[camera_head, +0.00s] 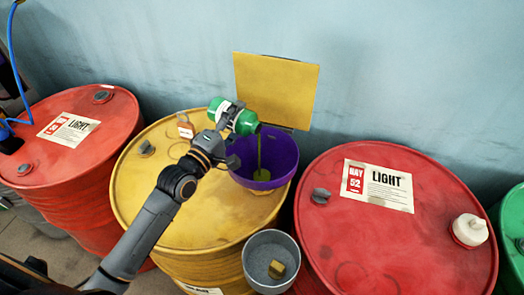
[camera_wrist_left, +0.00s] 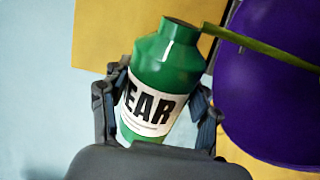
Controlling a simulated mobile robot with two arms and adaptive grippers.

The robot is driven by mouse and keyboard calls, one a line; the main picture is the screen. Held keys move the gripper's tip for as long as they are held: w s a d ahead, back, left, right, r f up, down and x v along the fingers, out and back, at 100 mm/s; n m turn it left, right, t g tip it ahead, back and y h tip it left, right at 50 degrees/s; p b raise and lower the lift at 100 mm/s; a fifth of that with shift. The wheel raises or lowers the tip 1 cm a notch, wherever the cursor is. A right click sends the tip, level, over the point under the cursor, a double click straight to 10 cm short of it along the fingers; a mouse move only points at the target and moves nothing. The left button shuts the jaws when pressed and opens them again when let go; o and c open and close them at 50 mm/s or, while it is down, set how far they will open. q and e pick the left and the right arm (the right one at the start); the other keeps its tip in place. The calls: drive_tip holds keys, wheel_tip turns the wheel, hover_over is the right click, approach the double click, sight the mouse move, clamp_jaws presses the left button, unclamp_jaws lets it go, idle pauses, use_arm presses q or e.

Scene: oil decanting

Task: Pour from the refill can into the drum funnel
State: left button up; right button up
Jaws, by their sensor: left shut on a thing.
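The refill can is a green bottle (camera_head: 245,122) with a white label; in the left wrist view the can (camera_wrist_left: 168,62) shows its open neck and the letters "EAR". My left gripper (camera_head: 228,118) is shut on it and holds it tilted beside and above the purple drum funnel (camera_head: 286,158). The gripper's fingers (camera_wrist_left: 155,110) press on both sides of the label. A greenish-yellow stream (camera_head: 260,155) runs from the can's mouth down into the funnel, and the stream (camera_wrist_left: 262,47) also shows in the left wrist view. The funnel stands on the yellow drum (camera_head: 190,215). My right gripper is not in view.
Red drums stand at left (camera_head: 70,170) and right (camera_head: 340,240), both labelled "LIGHT". A grey bucket (camera_head: 262,245) with a yellow block in it is in front. A yellow panel (camera_head: 277,85) stands behind the funnel. A white-capped spout (camera_head: 470,230) sits on the right drum.

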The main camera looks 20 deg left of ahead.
use_arm(q)
drive_tip(key=shift+s+d+f+m, duration=0.15)
drive_tip(key=shift+f+m, duration=0.1)
drive_tip(key=shift+m, duration=0.5)
drive_tip(key=shift+w+d+f+m, duration=0.1)
drive_tip(key=shift+d+f+m, duration=0.1)
drive_tip(key=shift+m, duration=0.55)
idle(0.9)
drive_tip(key=shift+s+d+r+m+p, duration=0.15)
drive_tip(key=shift+r+m+p, duration=0.15)
drive_tip(key=shift+m+p, duration=0.4)
drive_tip(key=shift+r, duration=0.1)
drive_tip(key=shift+d+f+m+h, duration=0.2)
drive_tip(key=shift+f+m+h, duration=0.1)
drive_tip(key=shift+m, duration=0.4)
drive_tip(key=shift+d+f+m, duration=0.1)
drive_tip(key=shift+d+m, duration=0.05)
drive_tip(key=shift+m, duration=0.15)
